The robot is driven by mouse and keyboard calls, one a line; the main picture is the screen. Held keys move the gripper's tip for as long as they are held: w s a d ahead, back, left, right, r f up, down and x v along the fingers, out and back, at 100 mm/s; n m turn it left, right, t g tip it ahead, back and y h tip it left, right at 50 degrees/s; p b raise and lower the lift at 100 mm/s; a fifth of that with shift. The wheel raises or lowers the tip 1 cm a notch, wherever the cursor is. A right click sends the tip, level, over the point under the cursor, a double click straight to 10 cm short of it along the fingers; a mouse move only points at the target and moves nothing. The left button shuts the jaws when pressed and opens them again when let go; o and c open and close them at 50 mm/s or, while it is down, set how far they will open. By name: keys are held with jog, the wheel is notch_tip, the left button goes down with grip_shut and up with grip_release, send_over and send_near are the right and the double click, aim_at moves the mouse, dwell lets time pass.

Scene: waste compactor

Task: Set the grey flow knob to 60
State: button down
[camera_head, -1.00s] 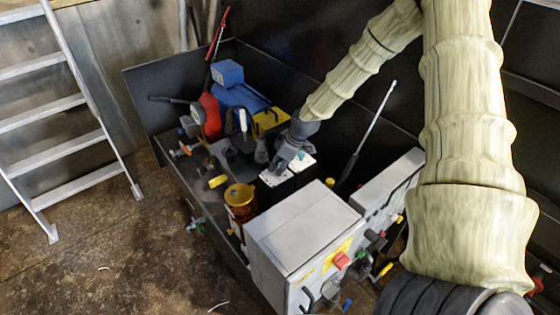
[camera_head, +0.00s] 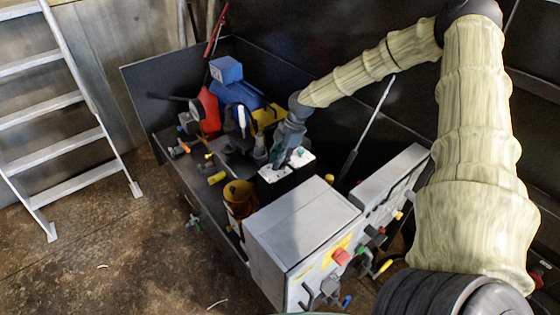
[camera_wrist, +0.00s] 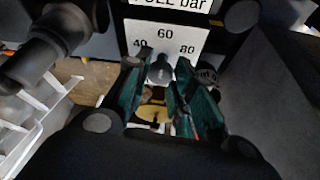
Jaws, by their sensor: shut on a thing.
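The grey flow knob (camera_wrist: 161,70) shows in the wrist view in front of a white scale plate (camera_wrist: 188,34) marked 40, 60 and 80. The knob's narrow upper end lies just below the 60. My gripper (camera_wrist: 157,75) has its two teal fingers on either side of the knob and is shut on it; the exact finger contact is hard to make out. In the head view my gripper (camera_head: 278,160) reaches down to the white-topped unit (camera_head: 299,158), and the knob is hidden there.
A grey control cabinet (camera_head: 302,225) with a red button stands in front of the unit. A yellow-brown cylinder (camera_head: 239,197) is left of it. A blue motor (camera_head: 238,97) and red container (camera_head: 208,110) stand behind. A ladder (camera_head: 70,110) is at the left, beside open floor.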

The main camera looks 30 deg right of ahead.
jog(key=shift+d+n, duration=0.1)
jog(key=shift+n, duration=0.3)
jog(key=c, duration=1.2)
grip_release()
jog(key=shift+c, duration=0.2)
jog(key=v, duration=1.2)
jog(key=shift+w, duration=0.25)
